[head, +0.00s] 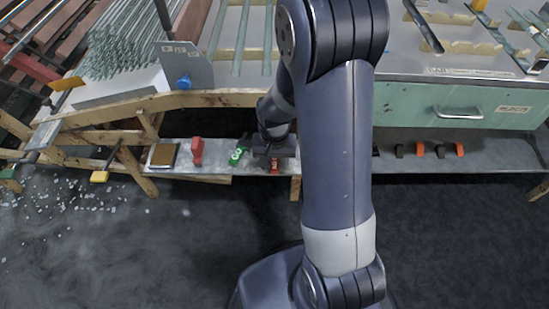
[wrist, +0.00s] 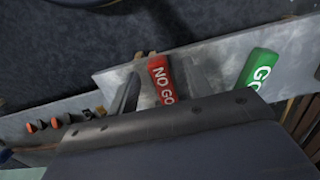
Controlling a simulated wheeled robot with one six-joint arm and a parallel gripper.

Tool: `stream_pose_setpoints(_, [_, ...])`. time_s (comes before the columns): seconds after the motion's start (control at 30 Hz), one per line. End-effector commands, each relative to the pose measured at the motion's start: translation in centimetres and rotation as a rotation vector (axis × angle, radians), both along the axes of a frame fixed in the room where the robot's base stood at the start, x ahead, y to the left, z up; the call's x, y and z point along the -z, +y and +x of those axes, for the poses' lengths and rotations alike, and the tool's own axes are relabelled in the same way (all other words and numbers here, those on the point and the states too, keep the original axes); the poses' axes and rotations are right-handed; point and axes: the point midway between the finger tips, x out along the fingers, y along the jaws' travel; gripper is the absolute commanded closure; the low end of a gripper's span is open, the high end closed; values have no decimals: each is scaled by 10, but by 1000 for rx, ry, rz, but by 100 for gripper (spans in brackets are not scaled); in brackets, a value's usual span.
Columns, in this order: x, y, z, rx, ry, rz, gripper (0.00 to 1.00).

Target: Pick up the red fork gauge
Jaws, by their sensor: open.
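A red gauge marked NO GO (wrist: 160,80) lies on the grey metal shelf in the wrist view. My gripper (wrist: 158,88) is open, with one finger on each side of the red handle. The gauge's far end is hidden behind the gripper body, so its fork does not show. In the head view a small red part of it (head: 275,167) shows just below my gripper (head: 274,157). I cannot tell whether the fingers touch it. A green gauge marked GO (wrist: 259,72) lies to its right in the wrist view and to its left in the head view (head: 238,154).
The narrow shelf (head: 218,168) also holds a red block-like object (head: 197,150) and a brown-topped box (head: 162,156) at left. Several small black and orange items (head: 420,150) lie at right. A workbench with a green drawer (head: 470,105) stands above. Glass bits litter the floor at left.

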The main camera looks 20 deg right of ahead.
Motion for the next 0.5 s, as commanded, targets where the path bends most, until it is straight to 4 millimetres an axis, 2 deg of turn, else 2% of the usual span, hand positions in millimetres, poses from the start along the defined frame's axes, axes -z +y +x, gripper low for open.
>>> stream_pose_setpoints(0.03, [6,0,0,0,1,0,53])
stream_pose_setpoints(0.23, [5,0,0,0,-2,0,53])
stream_pose_setpoints(0.5, [5,0,0,0,-1,1,74])
